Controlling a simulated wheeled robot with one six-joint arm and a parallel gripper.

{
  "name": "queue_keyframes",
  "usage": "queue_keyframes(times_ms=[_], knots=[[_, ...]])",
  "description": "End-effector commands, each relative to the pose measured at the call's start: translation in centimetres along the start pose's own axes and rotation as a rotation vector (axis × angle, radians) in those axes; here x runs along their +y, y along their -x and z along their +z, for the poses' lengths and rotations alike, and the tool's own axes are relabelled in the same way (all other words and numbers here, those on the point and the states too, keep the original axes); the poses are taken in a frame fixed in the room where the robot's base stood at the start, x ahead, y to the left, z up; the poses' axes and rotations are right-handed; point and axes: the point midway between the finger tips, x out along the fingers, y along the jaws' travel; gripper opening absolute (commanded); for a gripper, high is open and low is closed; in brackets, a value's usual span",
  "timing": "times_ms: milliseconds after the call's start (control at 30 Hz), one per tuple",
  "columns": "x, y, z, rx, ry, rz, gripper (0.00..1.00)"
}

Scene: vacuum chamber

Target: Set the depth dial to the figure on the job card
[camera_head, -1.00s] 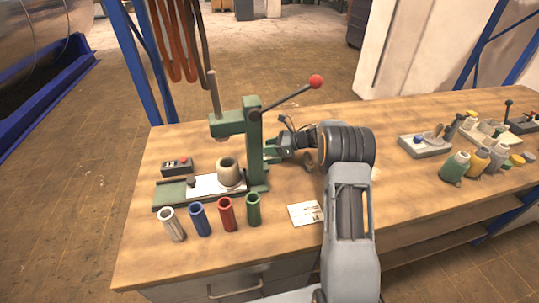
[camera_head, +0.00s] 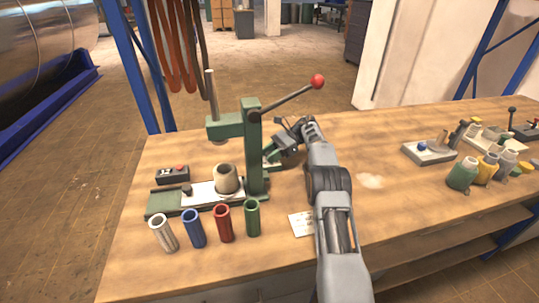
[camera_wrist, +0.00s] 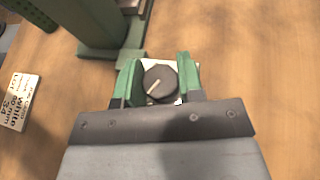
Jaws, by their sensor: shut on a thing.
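The depth dial (camera_wrist: 161,80) is a round black knob with a pale pointer line, on a pale plate at the green press's side. In the wrist view its pointer slants to the lower left. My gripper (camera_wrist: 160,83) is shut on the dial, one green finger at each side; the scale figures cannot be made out. In the head view my gripper (camera_head: 279,150) is beside the press (camera_head: 254,150), hiding the dial. The job card (camera_head: 302,223) lies on the bench; in the wrist view the card (camera_wrist: 17,101) appears to read "White", "80 mm" and "34", rotated and blurred.
White, blue (camera_head: 194,228), red (camera_head: 223,221) and green tubes stand in front of the press. A beige cup-like piece (camera_head: 226,178) sits on its base. The press lever with a red knob (camera_head: 317,81) reaches over my arm. Bottles (camera_head: 463,172) stand at the right.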

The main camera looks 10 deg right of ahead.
Motion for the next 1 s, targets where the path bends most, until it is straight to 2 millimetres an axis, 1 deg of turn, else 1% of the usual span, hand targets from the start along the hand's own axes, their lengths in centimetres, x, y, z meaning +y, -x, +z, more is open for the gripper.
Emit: queue_keyframes(times_ms=[200,633,667,900,933,1000], knots=[[0.01,-0.07,0.01,-0.002,0.009,0.028,0.11],[0.01,-0.11,0.03,-0.003,0.012,0.033,0.11],[0.01,-0.12,0.03,-0.003,0.012,0.033,0.36],[0.0,-0.04,0.02,-0.002,0.012,0.03,0.59],[0.01,-0.03,0.01,-0.002,0.012,0.03,0.6],[0.01,-0.01,0.01,-0.002,0.012,0.029,0.6]])
